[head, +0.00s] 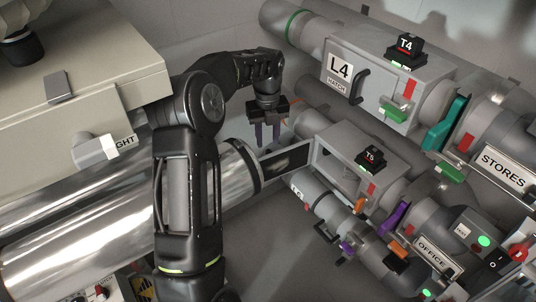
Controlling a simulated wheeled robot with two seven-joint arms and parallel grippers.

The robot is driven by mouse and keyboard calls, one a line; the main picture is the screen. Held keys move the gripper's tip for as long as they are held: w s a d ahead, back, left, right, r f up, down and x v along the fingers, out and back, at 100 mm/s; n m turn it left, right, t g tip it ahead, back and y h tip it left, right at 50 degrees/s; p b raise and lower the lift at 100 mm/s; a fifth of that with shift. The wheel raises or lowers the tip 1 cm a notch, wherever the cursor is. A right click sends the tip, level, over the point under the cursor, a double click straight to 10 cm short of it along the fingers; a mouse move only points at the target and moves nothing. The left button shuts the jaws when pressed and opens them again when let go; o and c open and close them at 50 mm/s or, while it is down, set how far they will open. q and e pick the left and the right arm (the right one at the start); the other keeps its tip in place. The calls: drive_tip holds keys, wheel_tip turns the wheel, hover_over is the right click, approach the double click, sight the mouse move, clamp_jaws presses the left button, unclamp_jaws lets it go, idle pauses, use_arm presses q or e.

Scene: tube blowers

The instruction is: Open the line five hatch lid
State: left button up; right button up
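The line five hatch is the grey box with the T5 block (372,156) on top, at the middle right of the head view. Its front opening (343,172) shows a hollow grey inside. A flat panel with a dark face, which looks like its lid (288,162), stands swung out to the left from the opening's left edge. My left gripper (268,134) is above and behind this panel, with its fingers pointing down and apart. Nothing shows between the fingers. I cannot tell whether a finger touches the lid. My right gripper is out of view.
The L4 hatch box (388,82) with a black handle (359,87) sits above and behind. Small coloured levers, such as the purple one (394,217), line the pipes at right. A large shiny pipe (90,235) and a beige cabinet (75,75) fill the left.

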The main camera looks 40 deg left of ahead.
sight(267, 150)
use_arm(q)
wheel_tip(267, 150, down, 7)
drive_tip(key=shift+f+b, duration=0.15)
drive_tip(key=shift+b, duration=0.15)
clamp_jaws()
idle(0.4)
idle(1.1)
